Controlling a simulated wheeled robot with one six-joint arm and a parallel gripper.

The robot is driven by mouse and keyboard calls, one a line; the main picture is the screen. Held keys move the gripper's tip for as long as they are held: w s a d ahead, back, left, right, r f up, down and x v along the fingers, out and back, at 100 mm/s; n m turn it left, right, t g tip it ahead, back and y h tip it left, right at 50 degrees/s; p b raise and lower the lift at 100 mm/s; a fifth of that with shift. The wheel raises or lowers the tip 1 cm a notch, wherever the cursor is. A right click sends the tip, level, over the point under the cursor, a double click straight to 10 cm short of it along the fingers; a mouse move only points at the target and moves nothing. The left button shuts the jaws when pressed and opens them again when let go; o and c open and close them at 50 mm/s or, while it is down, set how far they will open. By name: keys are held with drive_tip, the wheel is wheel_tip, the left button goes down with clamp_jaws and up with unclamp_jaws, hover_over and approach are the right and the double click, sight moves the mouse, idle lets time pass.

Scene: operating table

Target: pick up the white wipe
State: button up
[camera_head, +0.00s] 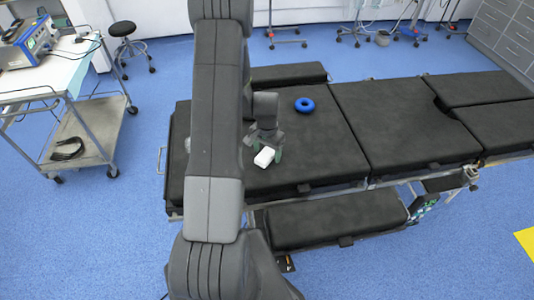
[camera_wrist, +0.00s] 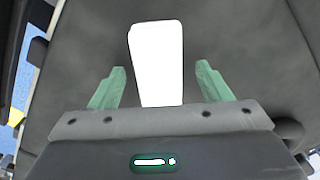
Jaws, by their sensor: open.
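The white wipe (camera_head: 264,157) is a small white block on the black padded operating table (camera_head: 400,130), near its left end. In the wrist view the wipe (camera_wrist: 157,62) stands out as a bright white rectangle, with its near end between the two green fingers. My gripper (camera_head: 267,150) is just behind and above the wipe in the head view. In the wrist view my gripper (camera_wrist: 160,85) is open, with a gap between each finger and the wipe. My arm hides part of the table's left end.
A blue ring (camera_head: 304,105) lies on the table behind and right of the wipe. A steel cart (camera_head: 85,130) with a blue device (camera_head: 32,42) stands at the left, and a black stool (camera_head: 123,30) stands behind it. The table surface right of the wipe is clear.

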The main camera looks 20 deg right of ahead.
sight(267, 153)
drive_tip(key=shift+f, duration=0.25)
drive_tip(key=shift+c, duration=0.4)
drive_tip(key=c, duration=1)
drive_tip(key=shift+r, duration=0.15)
drive_tip(key=shift+c, duration=0.2)
wheel_tip(267, 153, up, 10)
drive_tip(key=b, duration=0.2)
